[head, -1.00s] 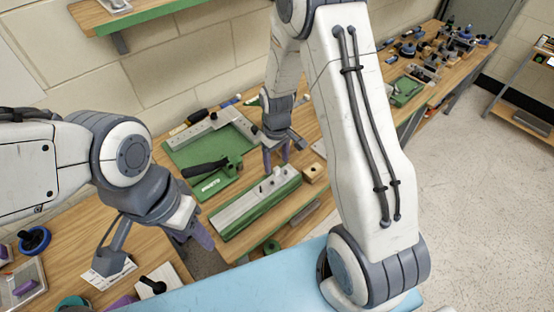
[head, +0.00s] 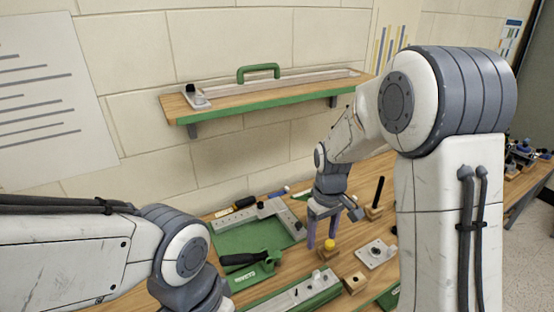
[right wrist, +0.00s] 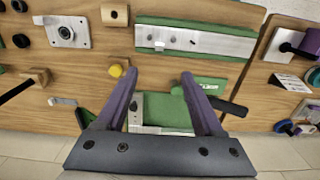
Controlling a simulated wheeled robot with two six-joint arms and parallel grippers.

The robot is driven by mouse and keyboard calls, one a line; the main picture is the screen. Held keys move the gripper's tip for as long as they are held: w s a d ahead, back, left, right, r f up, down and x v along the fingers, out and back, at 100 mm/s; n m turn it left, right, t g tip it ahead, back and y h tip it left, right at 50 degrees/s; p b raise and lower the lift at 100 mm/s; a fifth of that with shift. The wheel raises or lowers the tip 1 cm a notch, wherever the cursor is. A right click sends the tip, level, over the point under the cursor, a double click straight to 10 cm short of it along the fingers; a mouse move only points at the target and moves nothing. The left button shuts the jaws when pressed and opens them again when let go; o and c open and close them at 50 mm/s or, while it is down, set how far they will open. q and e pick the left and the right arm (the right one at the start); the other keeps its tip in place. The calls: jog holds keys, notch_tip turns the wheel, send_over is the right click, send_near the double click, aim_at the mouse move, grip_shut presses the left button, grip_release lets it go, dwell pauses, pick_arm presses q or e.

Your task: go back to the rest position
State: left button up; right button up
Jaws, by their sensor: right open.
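My right gripper (head: 321,240) is open, with its purple fingers pointing down over the workbench in the head view. In the right wrist view its two fingers (right wrist: 160,73) stand wide apart with nothing held between them. A yellow knob (head: 329,244) is close to the fingertips in the head view. It also shows in the right wrist view (right wrist: 116,71), to the left of the fingers. My left arm comes in from the left in the head view. Its wrist runs out of the bottom edge, so the left gripper's fingers are hidden.
A green plate (head: 235,241) and a green-and-metal rail fixture (right wrist: 190,40) lie on the bench. A wooden block (head: 355,284) and a metal plate with a knob (head: 377,253) are nearby. A wall shelf (head: 265,95) with a green handle hangs behind.

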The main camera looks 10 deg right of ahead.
jog(key=s+a+r+n+b, duration=0.2)
jog(key=s+a+b, duration=0.2)
jog(key=s+a, duration=0.8)
pick_arm(q)
notch_tip(320, 180, down, 7)
jog(key=b, duration=0.2)
jog(key=shift+r, duration=0.2)
pick_arm(e)
jog(key=s+a+f+n+y, duration=0.1)
jog(key=s+a, duration=0.1)
jog(key=s, duration=0.9)
jog(key=shift+s+f, duration=0.25)
pick_arm(q)
jog(key=shift+d, duration=0.1)
pick_arm(e)
jog(key=shift+d, duration=0.15)
